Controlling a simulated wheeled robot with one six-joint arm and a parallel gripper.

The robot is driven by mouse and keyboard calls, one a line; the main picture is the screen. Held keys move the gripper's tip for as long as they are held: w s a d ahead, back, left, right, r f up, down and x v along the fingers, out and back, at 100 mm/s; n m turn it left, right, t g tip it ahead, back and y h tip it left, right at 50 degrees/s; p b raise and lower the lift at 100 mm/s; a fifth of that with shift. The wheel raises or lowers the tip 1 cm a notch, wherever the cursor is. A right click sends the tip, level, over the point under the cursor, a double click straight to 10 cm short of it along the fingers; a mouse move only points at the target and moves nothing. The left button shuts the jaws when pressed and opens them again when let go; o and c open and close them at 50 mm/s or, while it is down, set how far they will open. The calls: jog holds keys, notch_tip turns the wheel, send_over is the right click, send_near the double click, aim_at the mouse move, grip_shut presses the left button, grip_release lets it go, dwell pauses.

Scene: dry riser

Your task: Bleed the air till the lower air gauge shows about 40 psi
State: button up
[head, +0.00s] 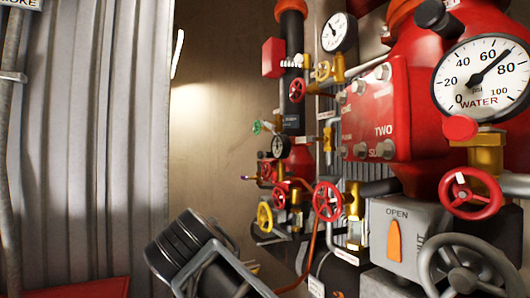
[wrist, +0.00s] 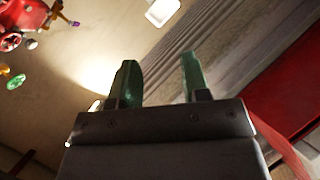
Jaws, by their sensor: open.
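My gripper (wrist: 158,66) is open and empty in the wrist view, its two greenish fingers apart with only wall and metal sheeting beyond. A small white gauge (head: 279,146), the lower of two small ones, is on the piping in the middle of the head view; its reading is too small to tell. Near it are a small green handwheel (head: 257,127) and red handwheels (head: 297,89). The green handwheel also shows at the left edge of the wrist view (wrist: 15,82), well apart from my fingers. My arm is low and left of the piping in the head view.
A large WATER gauge (head: 482,78) reads about 70. Another small gauge (head: 339,33) is higher up. Corrugated metal (head: 90,130) stands left; bare wall (head: 215,140) lies between.

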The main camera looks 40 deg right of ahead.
jog(key=w+d+r+t+h, duration=0.15)
jog(key=d+r+h, duration=0.3)
jog(key=r, duration=0.65)
jog(key=m+h+b, duration=0.2)
jog(key=m+h, duration=0.1)
jog(key=h, duration=0.4)
send_near(269, 127)
jog(key=shift+g, duration=0.55)
jog(key=p+x, duration=0.2)
jog(key=x, duration=0.1)
jog(key=p+x, duration=0.2)
jog(key=x, duration=0.1)
jog(key=r+p+x, duration=0.1)
jog(key=p+x, duration=0.1)
jog(key=x, duration=0.1)
jog(key=shift+a+p, duration=0.2)
jog(key=shift+p, duration=0.15)
jog(key=shift+w+d+p, duration=0.35)
jog(key=shift+w+d, duration=0.1)
jog(key=shift+d, duration=0.2)
jog(key=shift+f, duration=0.1)
grip_shut()
